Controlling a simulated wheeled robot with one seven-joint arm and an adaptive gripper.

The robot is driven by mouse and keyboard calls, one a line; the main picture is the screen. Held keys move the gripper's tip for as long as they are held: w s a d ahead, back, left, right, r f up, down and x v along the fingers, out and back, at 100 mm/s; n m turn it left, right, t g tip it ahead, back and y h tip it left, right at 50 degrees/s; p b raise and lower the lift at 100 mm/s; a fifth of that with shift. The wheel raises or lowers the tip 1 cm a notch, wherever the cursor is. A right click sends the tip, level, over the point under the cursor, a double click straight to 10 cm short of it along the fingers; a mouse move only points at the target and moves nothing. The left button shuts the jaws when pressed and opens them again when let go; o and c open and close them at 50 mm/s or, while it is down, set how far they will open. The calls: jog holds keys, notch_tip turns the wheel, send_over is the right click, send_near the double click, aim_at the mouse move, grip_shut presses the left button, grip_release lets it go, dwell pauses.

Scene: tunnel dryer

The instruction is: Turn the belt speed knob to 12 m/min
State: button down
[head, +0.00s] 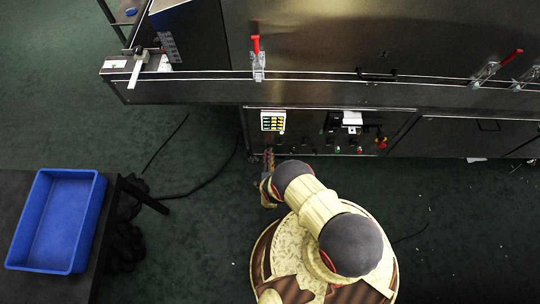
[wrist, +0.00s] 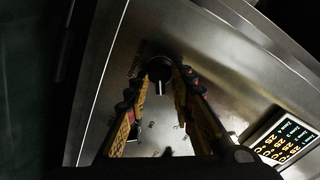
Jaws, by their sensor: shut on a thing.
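The belt speed knob (wrist: 160,72) is a round black knob with a pale pointer line, on the grey metal panel in the wrist view. My gripper (wrist: 163,80) has one finger on each side of the knob, and the fingertips are closed on it. Small lettering beside the knob is too dim to read. In the head view my gripper (head: 268,158) is at the lower left of the control panel, below the display, and the knob is hidden there.
More knobs and buttons (head: 345,142) line the panel to the right. A blue crate (head: 98,215) stands on a table at the left. Cables lie on the green floor.

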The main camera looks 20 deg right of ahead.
aim_at(270, 140)
jog(key=c, duration=1.9)
grip_release()
jog(key=shift+w+r, duration=0.15)
jog(key=shift+r, duration=4.85)
